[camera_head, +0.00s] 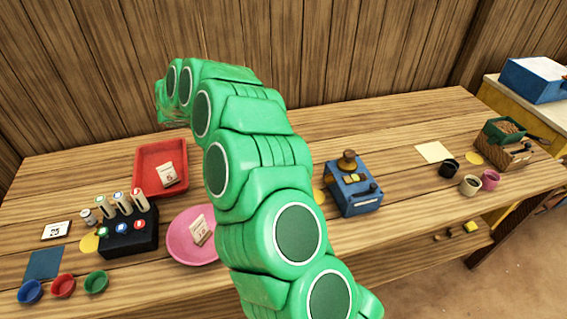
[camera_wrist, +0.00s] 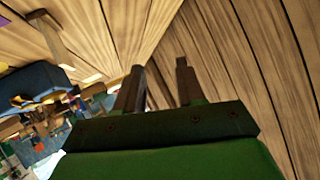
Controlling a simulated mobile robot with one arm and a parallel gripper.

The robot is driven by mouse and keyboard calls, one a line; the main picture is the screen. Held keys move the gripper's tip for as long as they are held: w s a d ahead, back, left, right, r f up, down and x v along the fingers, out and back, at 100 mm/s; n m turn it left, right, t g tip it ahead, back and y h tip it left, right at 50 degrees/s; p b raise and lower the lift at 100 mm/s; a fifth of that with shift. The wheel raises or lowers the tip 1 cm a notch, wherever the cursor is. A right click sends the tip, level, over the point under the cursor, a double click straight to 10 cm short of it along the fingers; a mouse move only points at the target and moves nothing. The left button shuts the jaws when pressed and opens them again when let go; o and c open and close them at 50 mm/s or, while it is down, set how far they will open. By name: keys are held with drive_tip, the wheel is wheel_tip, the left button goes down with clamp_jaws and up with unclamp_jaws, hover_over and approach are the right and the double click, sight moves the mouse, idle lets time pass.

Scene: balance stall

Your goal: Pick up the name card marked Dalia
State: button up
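No card that I can read as Dalia shows in either view. Small white cards with numbers or marks stand in the red tray (camera_head: 146,184) and on the pink plate (camera_head: 182,252), and another white card (camera_head: 56,231) lies at the left of the table. Their writing is too small to read as a name. My gripper (camera_wrist: 160,66) is open and empty in the wrist view, its two fingers apart in front of wooden boards. In the head view its fingers cannot be made out at the far end of my green arm.
A black block (camera_head: 128,242) with several upright tubes, three small bowls (camera_head: 63,285) and a blue mat (camera_head: 44,264) are at left. A blue device (camera_head: 353,190) stands right of my arm. Cups (camera_head: 470,185) and a green box (camera_head: 503,131) are at right. The back middle is clear.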

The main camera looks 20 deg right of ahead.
drive_tip(key=s+d+f+m+g+h, duration=0.2)
drive_tip(key=s+d+f+g+h, duration=0.15)
drive_tip(key=s+f+g, duration=0.5)
drive_tip(key=shift+s+d+f+t, duration=0.25)
drive_tip(key=shift+d+t, duration=0.1)
drive_tip(key=shift+d, duration=0.85)
drive_tip(key=shift+s+d+f+t, duration=0.2)
drive_tip(key=shift+s+d+t, duration=0.15)
drive_tip(key=shift+d, duration=0.85)
drive_tip(key=shift+s+d+f+t, duration=0.2)
drive_tip(key=shift+d+t, duration=0.15)
drive_tip(key=shift+d, duration=0.85)
clamp_jaws()
